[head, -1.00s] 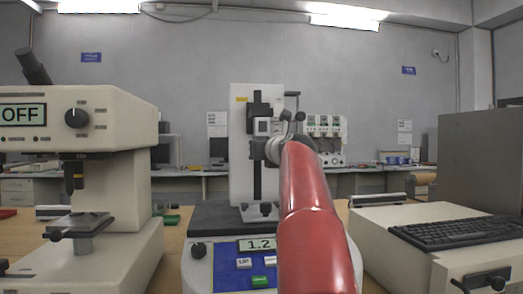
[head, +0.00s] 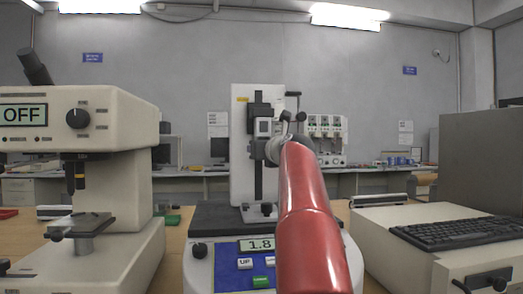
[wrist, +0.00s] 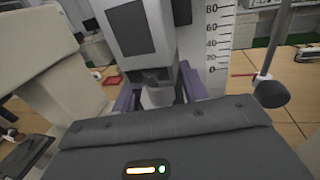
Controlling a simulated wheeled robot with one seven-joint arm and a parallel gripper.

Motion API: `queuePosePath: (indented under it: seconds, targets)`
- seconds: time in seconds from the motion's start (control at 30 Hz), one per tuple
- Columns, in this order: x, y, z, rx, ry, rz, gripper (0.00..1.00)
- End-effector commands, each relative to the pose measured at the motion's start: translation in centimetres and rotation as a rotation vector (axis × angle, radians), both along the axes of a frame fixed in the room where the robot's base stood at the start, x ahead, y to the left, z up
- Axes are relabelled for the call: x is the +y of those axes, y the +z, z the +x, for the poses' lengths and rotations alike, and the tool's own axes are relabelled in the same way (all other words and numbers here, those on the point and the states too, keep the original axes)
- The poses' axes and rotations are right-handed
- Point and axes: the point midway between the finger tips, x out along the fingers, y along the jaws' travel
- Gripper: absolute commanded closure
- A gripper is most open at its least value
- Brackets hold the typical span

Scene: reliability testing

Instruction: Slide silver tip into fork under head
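The force stand's dark head (head: 263,127) sits on its white column; it is large in the wrist view (wrist: 130,27). A dark fork-like part (wrist: 153,76) shows under the head. The silver tip (wrist: 159,97) is a pale grey piece just below that part, between the purple-grey fingers of my gripper (wrist: 158,92). The fingers appear shut on it, one on each side. My gripper's dark body hides the tip's lower end, and whether the tip is seated in the fork cannot be told. In the head view my red arm hides the gripper.
The stand's base has a display (head: 258,245) reading 1.8 and a dark plate (head: 222,217). A beige microscope-like tester (head: 100,120) stands left. A keyboard (head: 455,232) lies on a beige unit at right. A scale (wrist: 219,40) is beside the head.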

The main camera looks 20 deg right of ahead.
Motion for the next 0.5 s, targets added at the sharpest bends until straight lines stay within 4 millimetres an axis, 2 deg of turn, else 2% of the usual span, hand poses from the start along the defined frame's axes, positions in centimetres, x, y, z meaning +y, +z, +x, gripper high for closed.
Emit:
queuePosePath:
  seconds: [0.33,0.5]
  targets:
    - [0.0,0.0,-0.2,0.0,0.0,0.0,0.5]
    - [0.2,-0.1,-2.2,-0.002,0.0,0.001,0.5]
